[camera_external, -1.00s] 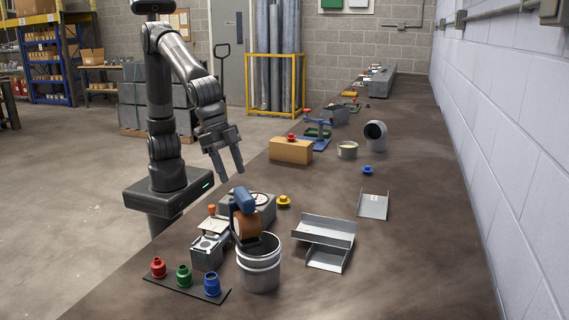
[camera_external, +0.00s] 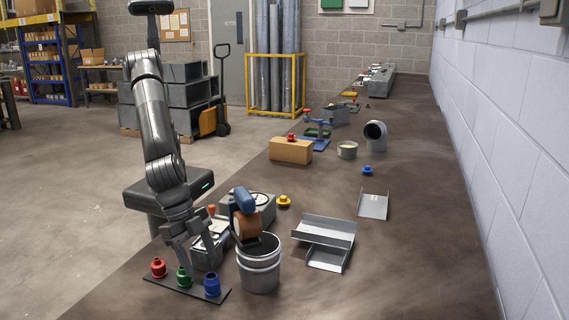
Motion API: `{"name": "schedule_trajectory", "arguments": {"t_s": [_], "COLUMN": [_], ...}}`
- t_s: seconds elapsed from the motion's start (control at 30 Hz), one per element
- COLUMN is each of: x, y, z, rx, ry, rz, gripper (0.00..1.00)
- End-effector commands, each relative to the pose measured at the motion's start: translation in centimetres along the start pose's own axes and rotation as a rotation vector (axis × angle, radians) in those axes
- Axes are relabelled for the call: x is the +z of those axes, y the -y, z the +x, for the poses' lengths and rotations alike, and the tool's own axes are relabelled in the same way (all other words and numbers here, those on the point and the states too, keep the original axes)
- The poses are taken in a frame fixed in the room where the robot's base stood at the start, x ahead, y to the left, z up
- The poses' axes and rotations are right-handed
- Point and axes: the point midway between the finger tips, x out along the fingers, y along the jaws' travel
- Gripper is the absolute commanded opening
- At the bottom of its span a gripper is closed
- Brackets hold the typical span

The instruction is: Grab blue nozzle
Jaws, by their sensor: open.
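A blue nozzle-shaped piece (camera_external: 212,285) stands upright at the right end of a black strip (camera_external: 222,299) near the table's front. Red (camera_external: 158,268) and green (camera_external: 184,276) pieces of like shape stand beside it. A smaller blue flanged piece (camera_external: 367,170) lies farther back on the table. My gripper (camera_external: 198,267) is open and points down over the strip, its fingertips near the green and blue pieces. I cannot tell whether a finger touches either one. Nothing shows between the fingers.
A metal bucket (camera_external: 259,271) holding a tool stands just right of the strip. A grey box-shaped device (camera_external: 206,257) stands behind my fingers. Bent sheet-metal pieces (camera_external: 325,232) lie farther right. The table's front right is clear.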

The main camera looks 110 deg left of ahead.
Motion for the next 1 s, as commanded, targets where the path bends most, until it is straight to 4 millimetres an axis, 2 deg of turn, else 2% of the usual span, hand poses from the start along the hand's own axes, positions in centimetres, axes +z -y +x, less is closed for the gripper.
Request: {"name": "schedule_trajectory", "arguments": {"t_s": [0.17, 0.47, 0.7, 1.0], "x": [0.0, 0.1, 0.0, 0.1], "y": [0.1, 0.2, 0.2, 0.2], "z": [1.3, 5.4, 5.7, 5.7], "rx": [0.000, -0.001, 0.001, 0.001], "ry": [0.000, 0.001, -0.001, 0.000], "rz": [0.000, -0.001, 0.000, 0.000], "gripper": [0.57, 0.57, 0.57, 0.34]}}
